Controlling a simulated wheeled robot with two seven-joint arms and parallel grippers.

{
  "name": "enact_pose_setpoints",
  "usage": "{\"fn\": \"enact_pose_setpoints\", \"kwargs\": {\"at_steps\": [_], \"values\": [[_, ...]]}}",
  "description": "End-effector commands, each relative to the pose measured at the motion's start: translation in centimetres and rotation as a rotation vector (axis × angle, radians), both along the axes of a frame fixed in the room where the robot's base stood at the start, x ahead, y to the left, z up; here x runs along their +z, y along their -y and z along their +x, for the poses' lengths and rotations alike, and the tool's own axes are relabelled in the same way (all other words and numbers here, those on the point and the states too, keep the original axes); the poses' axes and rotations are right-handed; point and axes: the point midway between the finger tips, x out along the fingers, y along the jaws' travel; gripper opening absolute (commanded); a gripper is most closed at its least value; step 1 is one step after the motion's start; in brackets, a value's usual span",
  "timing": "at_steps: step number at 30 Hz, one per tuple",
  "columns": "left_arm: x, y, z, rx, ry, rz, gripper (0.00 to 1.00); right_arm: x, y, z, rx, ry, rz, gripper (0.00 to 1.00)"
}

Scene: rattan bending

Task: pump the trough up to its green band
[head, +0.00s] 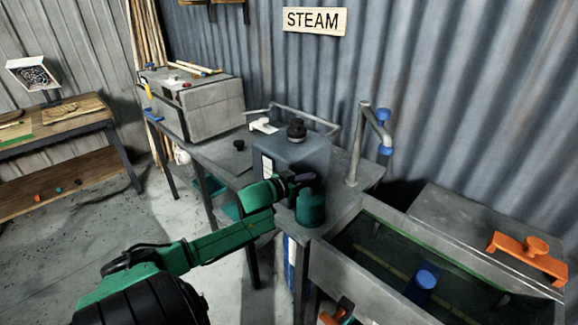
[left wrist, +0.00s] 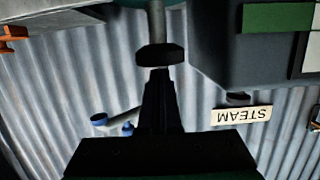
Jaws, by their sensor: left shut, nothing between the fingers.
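The trough (head: 334,262) is a long grey open basin at the lower right in the head view. A thin green line (head: 420,243) runs along its far inner wall. A teal cylinder (head: 311,210), apparently the pump body, stands on the bench left of the trough. In the left wrist view, which is upside down, a grey rod (left wrist: 157,20) ends in a black knob (left wrist: 160,55). My left gripper (left wrist: 158,72) is shut and empty, its tips right at the knob; I cannot tell whether they touch. It also shows above the cylinder in the head view (head: 303,178).
A grey-blue tank (head: 285,150) with a black cap stands close behind the gripper. A bent pipe (head: 355,150) with a blue end rises behind the trough. A blue cylinder (head: 422,285) is inside the trough. An orange handle (head: 530,255) is on the grey surface at right.

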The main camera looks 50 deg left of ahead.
Motion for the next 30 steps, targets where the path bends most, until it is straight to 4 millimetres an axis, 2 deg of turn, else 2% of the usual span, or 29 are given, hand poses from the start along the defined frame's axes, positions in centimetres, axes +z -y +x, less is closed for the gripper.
{"fn": "enact_pose_setpoints", "kwargs": {"at_steps": [1,9,15,30], "values": [[-0.6,0.1,-1.3,-0.001,-0.009,-0.001,0.00,-0.4,0.0,-0.1,0.000,-0.001,0.000,0.00],[0.9,0.2,-6.4,-0.001,-0.007,-0.001,0.00,-0.3,0.0,0.0,0.000,-0.001,0.000,0.00],[1.7,0.2,-9.0,0.000,-0.004,0.000,0.00,-0.2,0.0,0.0,0.000,0.000,-0.001,0.00],[1.9,0.2,-9.4,0.000,-0.001,0.001,0.00,-0.1,0.2,0.0,0.000,0.000,-0.003,0.00]]}}
